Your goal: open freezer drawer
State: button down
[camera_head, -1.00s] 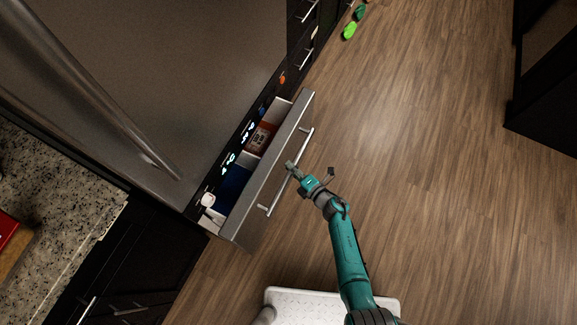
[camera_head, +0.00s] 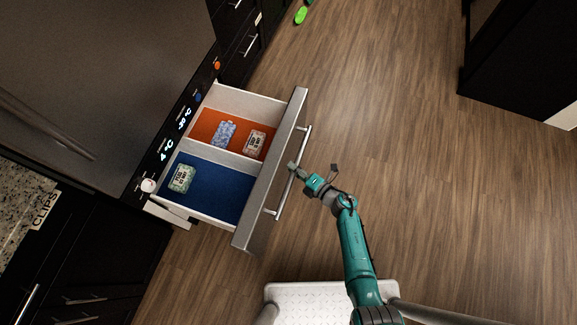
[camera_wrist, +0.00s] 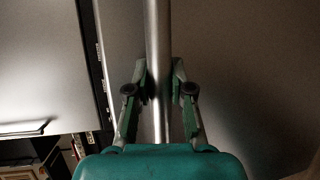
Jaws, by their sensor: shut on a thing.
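The freezer drawer (camera_head: 270,185) is pulled well out below the refrigerator door, its steel front facing right. Its bar handle (camera_head: 286,192) runs along the front. My gripper (camera_head: 296,170) is shut on the handle near its middle. In the wrist view the bar (camera_wrist: 158,40) runs between the two fingers (camera_wrist: 158,85). Inside, an orange compartment holds a blue patterned packet (camera_head: 224,134) and a whitish packet (camera_head: 256,142). A blue compartment (camera_head: 222,192) holds a pale green packet (camera_head: 181,178).
A control strip (camera_head: 178,125) with lit displays runs behind the drawer. Dark cabinets (camera_head: 80,275) stand at lower left and a dark unit (camera_head: 515,60) at upper right. A green item (camera_head: 301,15) lies on the floor. The wooden floor (camera_head: 400,130) right of the drawer is clear.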

jog(key=shift+s+d, duration=0.3)
jog(key=shift+d, duration=0.5)
jog(key=c, duration=1)
grip_release()
jog(key=v, duration=1.2)
jog(key=shift+r, duration=0.1)
